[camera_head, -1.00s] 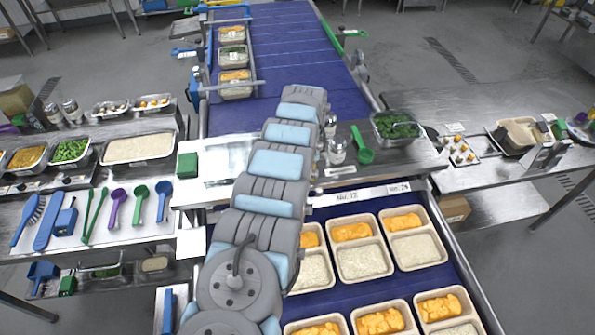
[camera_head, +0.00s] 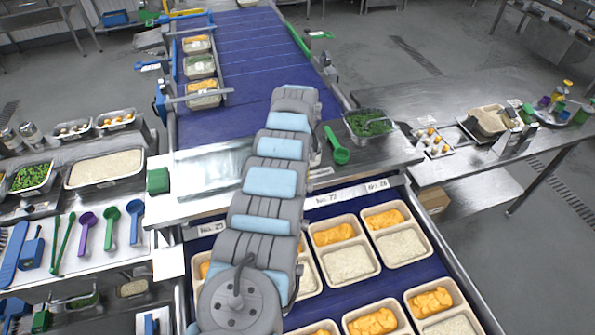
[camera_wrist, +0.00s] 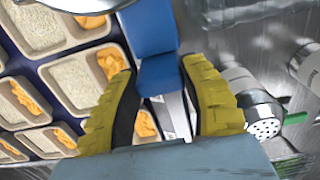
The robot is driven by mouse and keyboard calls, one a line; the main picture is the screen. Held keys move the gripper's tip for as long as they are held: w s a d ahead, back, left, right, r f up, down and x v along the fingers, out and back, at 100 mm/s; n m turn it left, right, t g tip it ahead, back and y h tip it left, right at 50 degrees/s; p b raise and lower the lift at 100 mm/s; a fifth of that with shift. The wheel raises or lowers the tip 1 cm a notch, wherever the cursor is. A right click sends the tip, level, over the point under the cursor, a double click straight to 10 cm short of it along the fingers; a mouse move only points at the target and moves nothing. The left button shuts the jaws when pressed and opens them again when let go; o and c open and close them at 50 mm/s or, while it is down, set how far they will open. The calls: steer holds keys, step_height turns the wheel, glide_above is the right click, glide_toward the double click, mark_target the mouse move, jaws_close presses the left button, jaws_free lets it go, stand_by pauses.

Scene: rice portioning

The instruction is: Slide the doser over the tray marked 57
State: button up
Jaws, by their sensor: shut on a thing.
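In the wrist view, my gripper (camera_wrist: 165,95) has its two yellow fingers closed on a blue block-like part (camera_wrist: 158,72), apparently the doser's handle. A rounded metal piece (camera_wrist: 40,22) at the top left of that view may be the doser's body; their join is not clear. In the head view, my arm hides the gripper and doser. Trays with rice and orange pieces, such as one tray (camera_head: 380,278) and another to its right (camera_head: 432,254), stand in rows on the blue belt. Small label plates (camera_head: 327,199) sit above them; I cannot make out a 57.
A green scoop (camera_head: 336,146) and a pan of greens (camera_head: 370,123) lie on the steel counter beside my arm. A metal shaker (camera_wrist: 264,120) is close to my right finger in the wrist view. Utensils and a rice pan (camera_head: 105,168) are on the left.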

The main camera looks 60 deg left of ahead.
steer(key=shift+f, duration=0.1)
steer(key=o, duration=1.3)
steer(key=shift+c, duration=0.2)
steer(key=shift+r, duration=0.2)
steer(key=shift+w+r, duration=0.1)
steer(key=shift+r, duration=1.35)
step_height(320, 180, up, 9)
steer(key=shift+f, duration=0.15)
